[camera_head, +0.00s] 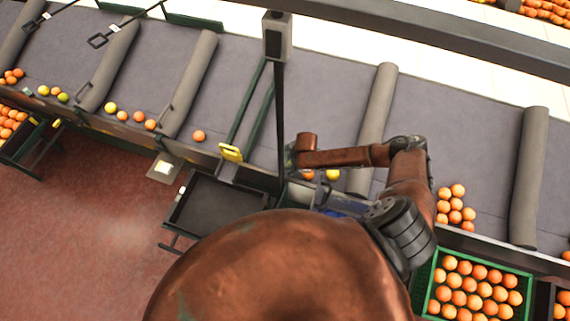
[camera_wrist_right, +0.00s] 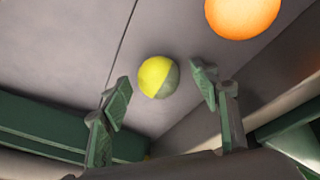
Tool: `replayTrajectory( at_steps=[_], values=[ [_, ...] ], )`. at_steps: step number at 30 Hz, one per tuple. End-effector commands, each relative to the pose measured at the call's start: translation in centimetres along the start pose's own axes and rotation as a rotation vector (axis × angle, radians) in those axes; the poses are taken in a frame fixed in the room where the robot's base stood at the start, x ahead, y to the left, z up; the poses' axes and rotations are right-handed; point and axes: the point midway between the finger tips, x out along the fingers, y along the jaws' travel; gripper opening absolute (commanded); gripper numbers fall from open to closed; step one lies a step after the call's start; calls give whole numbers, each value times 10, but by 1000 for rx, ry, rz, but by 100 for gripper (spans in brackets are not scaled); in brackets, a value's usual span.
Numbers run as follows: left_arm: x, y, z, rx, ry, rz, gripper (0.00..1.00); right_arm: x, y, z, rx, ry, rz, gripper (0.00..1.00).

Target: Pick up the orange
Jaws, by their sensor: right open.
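An orange (camera_head: 307,174) lies at the lower edge of the grey sorting belt, partly hidden by my right arm. A yellow fruit (camera_head: 332,175) lies just right of it. My right gripper (camera_head: 291,158) is close beside the orange at the end of the brown arm; its fingers are hard to make out there. In the right wrist view my right gripper (camera_wrist_right: 160,85) is open and empty. A yellow fruit (camera_wrist_right: 158,77) shows between its fingertips, apart from them. An orange (camera_wrist_right: 242,12) is at the top right, cut by the frame edge. My left gripper is not in view.
A black vertical post (camera_head: 280,120) stands close to my right gripper. Padded grey dividers (camera_head: 376,115) cross the belt. An empty dark tray (camera_head: 215,207) lies at lower left. A green crate (camera_head: 430,275) of oranges stands at lower right. The belt right of the post is largely bare.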

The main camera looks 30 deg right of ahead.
Motion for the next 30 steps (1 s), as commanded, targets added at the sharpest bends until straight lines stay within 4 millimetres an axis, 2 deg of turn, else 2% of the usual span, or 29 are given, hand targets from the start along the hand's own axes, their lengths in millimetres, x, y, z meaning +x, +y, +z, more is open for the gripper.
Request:
replayTrajectory(
  at_steps=[5, 24, 30],
  values=[
    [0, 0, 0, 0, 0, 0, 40, 0, 0, 0, -1, 0, 0, 56],
    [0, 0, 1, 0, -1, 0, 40, 0, 1, 0, -2, 0, 0, 11],
    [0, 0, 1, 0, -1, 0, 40, 0, 1, 0, -2, 0, 1, 11]
  ],
)
